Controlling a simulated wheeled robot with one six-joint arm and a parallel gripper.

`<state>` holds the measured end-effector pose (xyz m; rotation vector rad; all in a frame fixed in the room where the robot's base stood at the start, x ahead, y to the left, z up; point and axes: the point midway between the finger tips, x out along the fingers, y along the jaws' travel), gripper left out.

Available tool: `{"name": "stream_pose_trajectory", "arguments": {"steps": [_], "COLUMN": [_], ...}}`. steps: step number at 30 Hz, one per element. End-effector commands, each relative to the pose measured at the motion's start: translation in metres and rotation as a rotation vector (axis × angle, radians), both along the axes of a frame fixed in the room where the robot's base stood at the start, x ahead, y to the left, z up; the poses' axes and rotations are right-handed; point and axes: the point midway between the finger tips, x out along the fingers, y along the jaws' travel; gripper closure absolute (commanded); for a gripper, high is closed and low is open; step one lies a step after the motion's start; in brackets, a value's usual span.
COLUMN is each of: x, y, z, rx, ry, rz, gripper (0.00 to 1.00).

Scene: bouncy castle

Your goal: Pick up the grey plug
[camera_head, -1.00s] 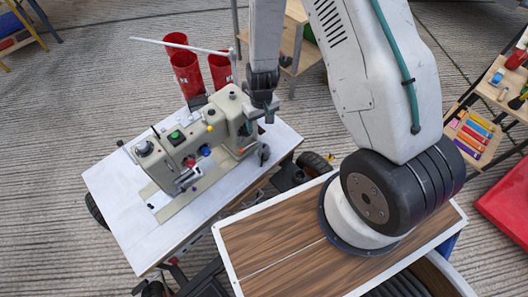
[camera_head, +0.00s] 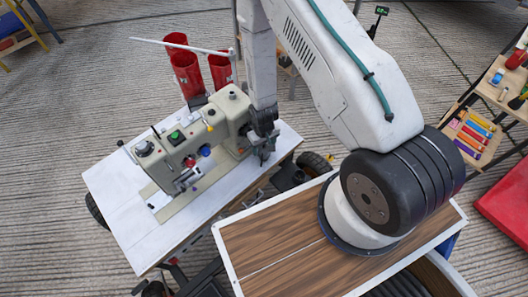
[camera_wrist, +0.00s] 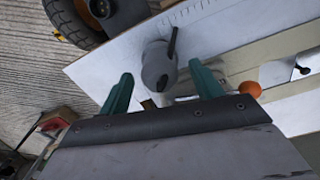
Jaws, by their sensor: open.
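A grey rounded plug-like piece (camera_wrist: 157,65) with a thin dark stem shows in the wrist view, at the edge of the white tabletop (camera_wrist: 100,70). I take it for the grey plug. My gripper (camera_wrist: 161,72) is open, with its two teal fingers on either side of the piece in that picture. I cannot tell whether they touch it. In the head view my gripper (camera_head: 264,155) is low at the right side of the sewing machine (camera_head: 195,140), by the table's right edge. There it largely hides the piece.
The sewing machine stands close to the left of my gripper; its orange knob (camera_wrist: 249,88) shows in the wrist view. Red cups (camera_head: 187,72) and a pale rod are behind it. A black wheel (camera_head: 314,163) is beside the table. The tabletop's front left is clear.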

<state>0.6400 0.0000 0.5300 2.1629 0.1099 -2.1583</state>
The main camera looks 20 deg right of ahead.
Motion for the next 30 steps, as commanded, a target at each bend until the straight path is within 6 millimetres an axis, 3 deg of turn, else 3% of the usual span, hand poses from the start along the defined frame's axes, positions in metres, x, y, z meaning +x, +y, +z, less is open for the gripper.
{"name": "stream_pose_trajectory", "arguments": {"steps": [9,17,22,30], "x": [-0.001,-0.001,-0.001,-0.001], "y": [0.000,0.000,0.000,0.000], "z": [-0.042,-0.045,-0.045,-0.045], "rx": [0.000,0.000,0.000,0.000], "ry": [0.002,0.001,0.001,0.001], "rz": [0.001,0.000,0.000,0.000], "gripper": [0.35,0.35,0.77,0.78]}}
